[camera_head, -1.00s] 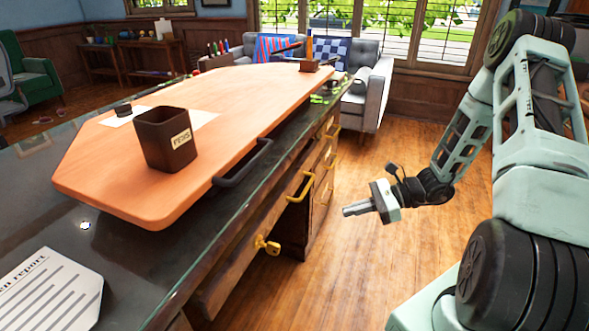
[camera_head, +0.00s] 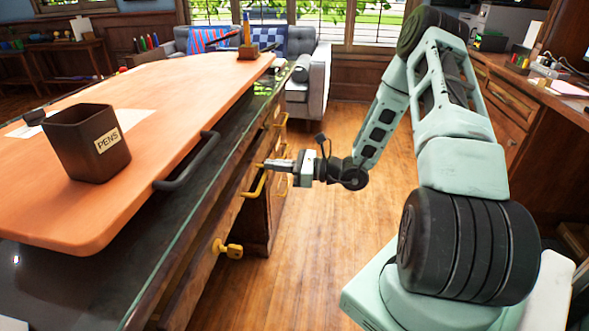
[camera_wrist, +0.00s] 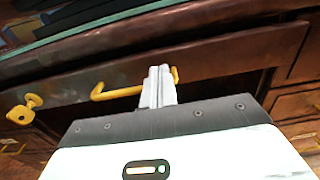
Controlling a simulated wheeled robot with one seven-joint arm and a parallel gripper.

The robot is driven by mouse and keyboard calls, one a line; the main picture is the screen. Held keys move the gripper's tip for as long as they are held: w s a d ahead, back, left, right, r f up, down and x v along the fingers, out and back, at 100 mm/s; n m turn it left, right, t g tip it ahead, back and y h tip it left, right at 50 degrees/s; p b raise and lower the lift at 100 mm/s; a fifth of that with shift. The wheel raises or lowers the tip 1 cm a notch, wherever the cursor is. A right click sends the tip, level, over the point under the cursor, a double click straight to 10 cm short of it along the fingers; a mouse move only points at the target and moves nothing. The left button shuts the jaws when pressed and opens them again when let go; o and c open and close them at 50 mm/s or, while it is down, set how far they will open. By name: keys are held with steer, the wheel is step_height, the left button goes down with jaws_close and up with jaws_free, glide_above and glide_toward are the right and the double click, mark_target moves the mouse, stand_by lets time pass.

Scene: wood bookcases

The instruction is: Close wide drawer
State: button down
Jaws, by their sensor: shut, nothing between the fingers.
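The wide drawer (camera_head: 203,268) has a brown wood front under the desk edge. It stands out a little from the desk. It carries a bent yellow handle (camera_head: 254,187) and a yellow key (camera_head: 228,249) in its lock. In the wrist view, the drawer front (camera_wrist: 230,55) spans the picture, with the handle (camera_wrist: 108,94) near the middle and the key (camera_wrist: 24,109) at left. My gripper (camera_head: 264,165) is shut and empty, with its tips at the handle's far end. In the wrist view the fingers (camera_wrist: 158,72) overlap the handle; I cannot tell whether they touch it.
The desk has an orange-brown top (camera_head: 140,150) with a black handle (camera_head: 190,165) at its edge and a pen cup (camera_head: 88,145). More drawers with yellow handles lie beyond. A wood cabinet (camera_head: 508,105) stands at right. The wood floor (camera_head: 310,240) between is clear.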

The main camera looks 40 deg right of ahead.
mark_target(254, 162)
steer(key=shift+x, duration=1.4)
steer(key=shift+x, duration=2.4)
steer(key=shift+r, duration=0.1)
steer(key=shift+p, duration=0.3)
